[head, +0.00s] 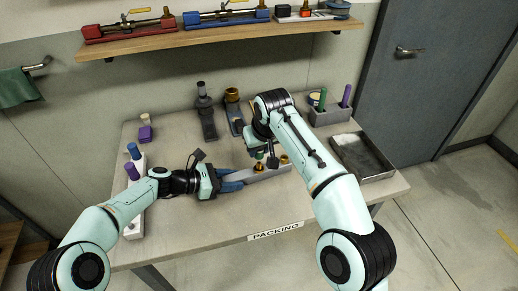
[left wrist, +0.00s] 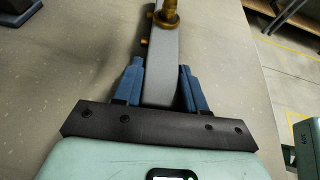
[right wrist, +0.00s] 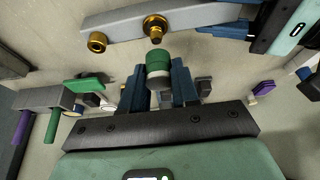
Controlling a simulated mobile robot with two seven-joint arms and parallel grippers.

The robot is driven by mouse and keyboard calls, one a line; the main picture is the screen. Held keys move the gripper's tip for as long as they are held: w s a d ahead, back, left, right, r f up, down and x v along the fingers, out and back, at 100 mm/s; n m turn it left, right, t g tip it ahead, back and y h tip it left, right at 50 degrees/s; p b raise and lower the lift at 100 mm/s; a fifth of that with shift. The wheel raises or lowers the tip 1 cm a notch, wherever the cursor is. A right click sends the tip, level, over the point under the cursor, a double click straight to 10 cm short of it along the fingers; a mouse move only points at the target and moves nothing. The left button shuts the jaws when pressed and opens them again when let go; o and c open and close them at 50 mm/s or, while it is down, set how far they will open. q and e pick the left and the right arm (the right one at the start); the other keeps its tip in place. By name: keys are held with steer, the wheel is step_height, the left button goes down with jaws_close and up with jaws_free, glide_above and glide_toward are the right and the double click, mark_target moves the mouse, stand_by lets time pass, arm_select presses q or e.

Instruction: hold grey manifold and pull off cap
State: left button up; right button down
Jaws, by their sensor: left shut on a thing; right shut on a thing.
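The grey manifold (head: 272,172) is a long grey bar with brass fittings near the middle of the table. My left gripper (head: 232,181) is shut on its left end; the left wrist view shows its blue fingers (left wrist: 165,88) on both sides of the manifold (left wrist: 160,75). My right gripper (right wrist: 158,88) is shut on a green and white cap (right wrist: 159,63), which also shows in the head view (head: 258,156). The cap is close to a brass fitting (right wrist: 155,28) whose tip is bare, and it looks apart from it. Another brass port (right wrist: 97,42) is open.
A white rack (head: 136,215) with blue and purple pieces stands at the left edge. Dark fixtures (head: 205,112) stand at the back. A grey bin (head: 330,115) and a shallow tray (head: 362,157) are at the right. A shelf (head: 200,42) hangs above.

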arm_select(q)
steer(key=o, duration=1.3)
steer(key=v, duration=1.1)
steer(key=shift+a, duration=0.1)
steer(key=shift+s+a+r, duration=0.1)
steer(key=shift+s+a, duration=0.05)
steer(key=shift+a, duration=0.15)
